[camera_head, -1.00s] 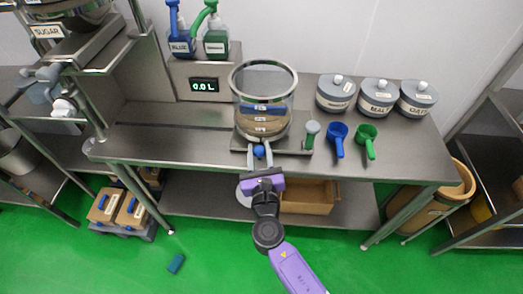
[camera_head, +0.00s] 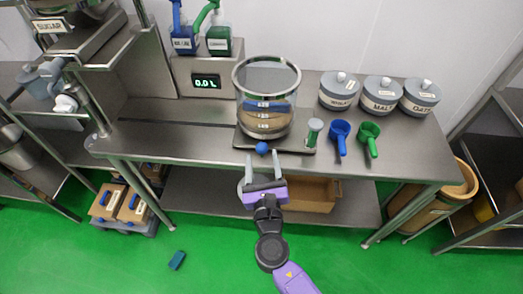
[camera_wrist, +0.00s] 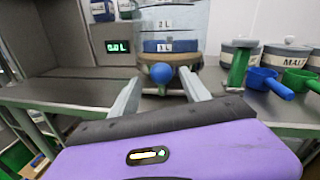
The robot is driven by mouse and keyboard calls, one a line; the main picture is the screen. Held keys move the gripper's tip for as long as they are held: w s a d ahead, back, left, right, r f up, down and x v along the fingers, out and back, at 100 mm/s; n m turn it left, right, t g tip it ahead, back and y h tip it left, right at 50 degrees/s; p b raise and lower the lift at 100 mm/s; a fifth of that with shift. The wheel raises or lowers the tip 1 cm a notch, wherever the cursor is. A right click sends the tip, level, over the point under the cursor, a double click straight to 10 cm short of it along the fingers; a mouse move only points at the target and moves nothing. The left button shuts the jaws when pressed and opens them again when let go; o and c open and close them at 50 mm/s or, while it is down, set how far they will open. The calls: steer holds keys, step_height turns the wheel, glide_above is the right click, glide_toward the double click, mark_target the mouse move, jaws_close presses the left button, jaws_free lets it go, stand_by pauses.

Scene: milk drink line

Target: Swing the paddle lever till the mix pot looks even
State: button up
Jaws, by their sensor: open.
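The mix pot (camera_head: 266,78) is a clear round vessel with a metal rim on the bench. Its contents show separate bands: a blue one above tan and brown ones, so they look uneven. A blue ball knob, seemingly the end of the paddle lever (camera_head: 262,148), sticks out at the pot's front foot. It also shows centred in the wrist view (camera_wrist: 161,73). My gripper (camera_head: 262,160) is open and empty. Its two fingers point toward the knob from the front, with the knob just beyond and between the tips. The rest of the lever is hidden.
A green-handled part (camera_head: 314,131) stands right of the pot. Blue (camera_head: 339,133) and green (camera_head: 368,134) scoops lie beside it. Several lidded jars (camera_head: 381,94) stand behind. A display (camera_head: 206,81) reads 0.0 L. The bench left of the pot is clear.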

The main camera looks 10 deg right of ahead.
mark_target(260, 154)
steer(key=shift+s+a, duration=0.15)
steer(key=shift+s, duration=0.65)
steer(key=shift+s+a, duration=0.1)
steer(key=shift+s, duration=0.7)
steer(key=shift+a+m, duration=0.2)
steer(key=shift+m, duration=0.3)
steer(key=s+a+m+g+y, duration=0.1)
steer(key=s+m+y, duration=0.4)
steer(key=s+m, duration=0.8)
steer(key=s+d+r+m, duration=0.2)
steer(key=s+d+m, duration=0.2)
steer(key=s+m, duration=0.3)
steer(key=s+d+r+m+g+h, duration=0.1)
steer(key=s+d+r+m, duration=0.2)
steer(key=s+m, duration=0.5)
steer(key=s+d+r+m+g+h, duration=0.1)
steer(key=s+d+r+m, duration=0.2)
steer(key=s+d+m, duration=0.2)
steer(key=s+m, duration=0.2)
steer(key=s, duration=0.1)
steer(key=shift+r+m, duration=0.15)
steer(key=shift+m, duration=0.15)
